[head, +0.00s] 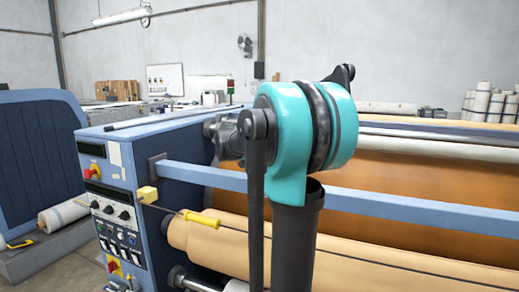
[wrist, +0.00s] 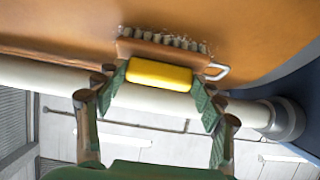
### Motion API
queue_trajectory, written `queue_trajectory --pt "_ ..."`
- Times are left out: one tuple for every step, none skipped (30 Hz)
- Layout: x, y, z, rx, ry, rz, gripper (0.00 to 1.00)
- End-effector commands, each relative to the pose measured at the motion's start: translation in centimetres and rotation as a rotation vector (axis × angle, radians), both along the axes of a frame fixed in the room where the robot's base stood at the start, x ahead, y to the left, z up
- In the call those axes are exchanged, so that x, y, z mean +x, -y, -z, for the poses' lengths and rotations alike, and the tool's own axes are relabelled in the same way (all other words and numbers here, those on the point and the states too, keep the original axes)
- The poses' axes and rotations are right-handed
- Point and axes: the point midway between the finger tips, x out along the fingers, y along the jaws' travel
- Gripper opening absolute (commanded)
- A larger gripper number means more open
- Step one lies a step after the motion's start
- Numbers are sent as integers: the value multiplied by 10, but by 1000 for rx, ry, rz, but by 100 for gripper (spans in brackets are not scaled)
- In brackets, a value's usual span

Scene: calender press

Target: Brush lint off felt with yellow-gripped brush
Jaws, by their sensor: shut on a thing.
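In the wrist view my gripper (wrist: 159,78) is shut on the yellow grip of the brush (wrist: 159,73), one finger on each side. The brush has a brown body, a row of dark bristles and a metal loop at its right end. The bristles face the orange felt (wrist: 60,18) and lie close against it; I cannot tell whether they touch. Small pale flecks of lint (wrist: 203,47) show at the bristles. In the head view the orange felt (head: 400,222) lies behind a blue bar. My arm hides part of it, and neither gripper nor brush shows there.
A blue bar (head: 400,205) crosses in front of the felt. A lower roll (head: 370,255) lies below it. A yellow-handled tool (head: 203,219) sticks out near the control panel (head: 112,215). A pale roller (wrist: 40,75) runs beside the felt in the wrist view.

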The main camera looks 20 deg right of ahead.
Motion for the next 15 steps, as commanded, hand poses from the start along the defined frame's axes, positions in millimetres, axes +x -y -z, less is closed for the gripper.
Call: queue_trajectory --pt "1 -1 0 2 0 -1 45" --pt "2 -1 0 2 0 -1 45" --pt "2 -2 1 2 0 -1 45" --pt "3 -3 1 2 0 -1 45" --pt "4 -4 1 2 0 -1 45" --pt "5 -6 0 2 0 -1 45" --pt "7 -7 0 2 0 -3 45" --pt "8 -9 0 2 0 -3 45" --pt "10 -11 0 2 0 -3 45" --pt "12 -13 0 1 0 -2 45" --pt "14 -14 0 1 -1 -2 45" --pt "16 -17 0 1 -1 -2 45" --pt "18 -18 -1 0 0 -2 45" --pt "19 -20 -1 0 0 -2 45" --pt "21 -23 -1 0 0 -2 45"
